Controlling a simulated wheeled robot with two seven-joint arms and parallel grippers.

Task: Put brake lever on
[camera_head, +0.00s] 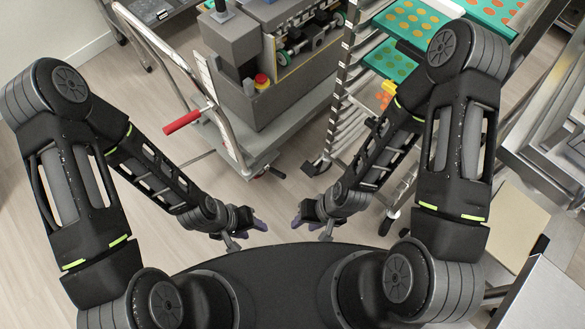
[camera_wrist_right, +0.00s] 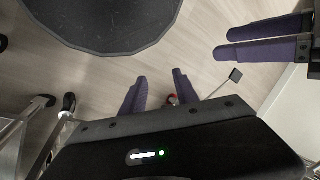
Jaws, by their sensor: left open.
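A red lever (camera_head: 183,122) sticks out to the left from the metal frame of a cart (camera_head: 262,160) and looks like the brake lever. My left gripper (camera_head: 256,223) is open and empty, in front of the cart, well below and to the right of the red lever. My right gripper (camera_head: 300,218) is also clear of the cart. In the right wrist view its two purple fingers (camera_wrist_right: 158,88) are apart with nothing held. A small red thing (camera_wrist_right: 172,99) shows partly between them. The left gripper's fingers (camera_wrist_right: 240,42) show at the right there.
The cart carries a grey machine (camera_head: 240,95) with a red and yellow button (camera_head: 262,81). A tall rack (camera_head: 345,100) with green trays (camera_head: 390,60) of round gummies stands to its right. Steel tables line the right side. Wooden floor is clear left of the cart.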

